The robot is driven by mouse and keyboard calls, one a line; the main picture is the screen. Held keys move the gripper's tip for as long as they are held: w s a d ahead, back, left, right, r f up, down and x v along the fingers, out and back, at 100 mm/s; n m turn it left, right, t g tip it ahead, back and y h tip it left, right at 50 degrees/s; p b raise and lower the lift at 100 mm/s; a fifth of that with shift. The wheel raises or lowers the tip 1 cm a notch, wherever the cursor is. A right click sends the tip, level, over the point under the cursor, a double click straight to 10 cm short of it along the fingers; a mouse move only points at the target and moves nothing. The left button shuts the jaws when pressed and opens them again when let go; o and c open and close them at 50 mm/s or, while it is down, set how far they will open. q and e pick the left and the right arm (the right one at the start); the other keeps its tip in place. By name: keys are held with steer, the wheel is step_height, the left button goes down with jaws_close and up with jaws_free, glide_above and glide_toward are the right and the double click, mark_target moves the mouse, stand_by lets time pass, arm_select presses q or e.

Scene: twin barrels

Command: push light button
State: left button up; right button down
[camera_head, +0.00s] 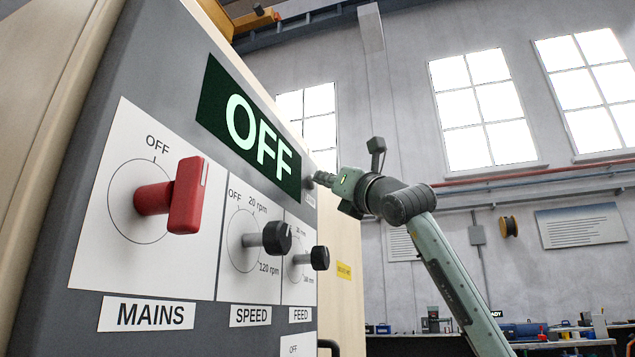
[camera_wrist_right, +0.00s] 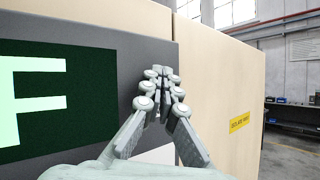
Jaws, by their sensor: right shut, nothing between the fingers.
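The grey control panel (camera_head: 180,75) fills the left of the head view. No light button can be made out clearly; a small dark shape and a small label (camera_head: 310,199) sit at the panel's right edge, by my right gripper. My right gripper (camera_head: 319,178) is shut and empty, its tips at that edge beside the OFF display (camera_head: 248,133). In the right wrist view, the closed fingertips (camera_wrist_right: 161,77) point at the panel's grey border, right of the display (camera_wrist_right: 40,100). I cannot tell whether they touch the panel. My left gripper is not in view.
A red MAINS knob (camera_head: 186,196), a black SPEED knob (camera_head: 276,238) and a black FEED knob (camera_head: 319,258) stick out below the display. A beige cabinet wall (camera_wrist_right: 215,75) with a yellow label (camera_wrist_right: 239,122) lies right of the panel. A workbench (camera_head: 560,338) stands far behind.

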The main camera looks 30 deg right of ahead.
steer(key=shift+s+d+b, duration=0.35)
steer(key=shift+s+d, duration=0.6)
steer(key=shift+s, duration=0.2)
steer(key=shift+s+d+b, duration=0.35)
steer(key=shift+s+d, duration=0.6)
steer(key=shift+s, duration=0.15)
